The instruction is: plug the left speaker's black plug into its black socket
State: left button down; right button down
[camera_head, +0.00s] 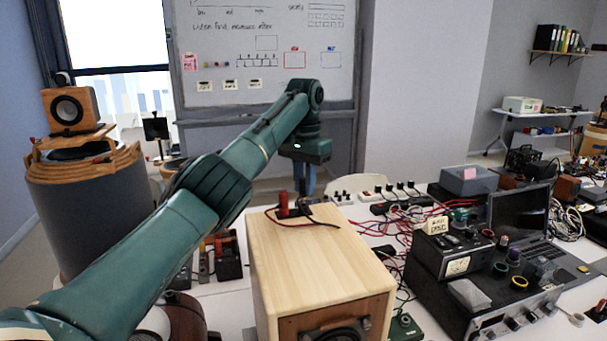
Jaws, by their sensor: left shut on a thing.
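The left speaker, a light wooden box (310,262), stands on the table in the middle foreground, with part of its dark cone at the bottom edge. A red plug (284,205) stands on its top near the back edge, with red and dark leads lying beside it. My left gripper (305,188) points down just behind the speaker's back edge. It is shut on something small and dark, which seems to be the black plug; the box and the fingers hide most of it. The black socket is not visible. My right gripper is not in view.
Red and black cables (418,222) tangle on the table right of the speaker. A black meter unit (450,255) and a laptop (519,218) crowd the right side. Power strips (372,195) lie behind. Another speaker (70,109) sits on a round grey stand at left.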

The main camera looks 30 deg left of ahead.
pick_arm(q)
jog(key=shift+f+b, duration=0.5)
jog(key=shift+f, duration=0.75)
dwell(1.6)
jog(key=c, duration=1.3)
grip_release()
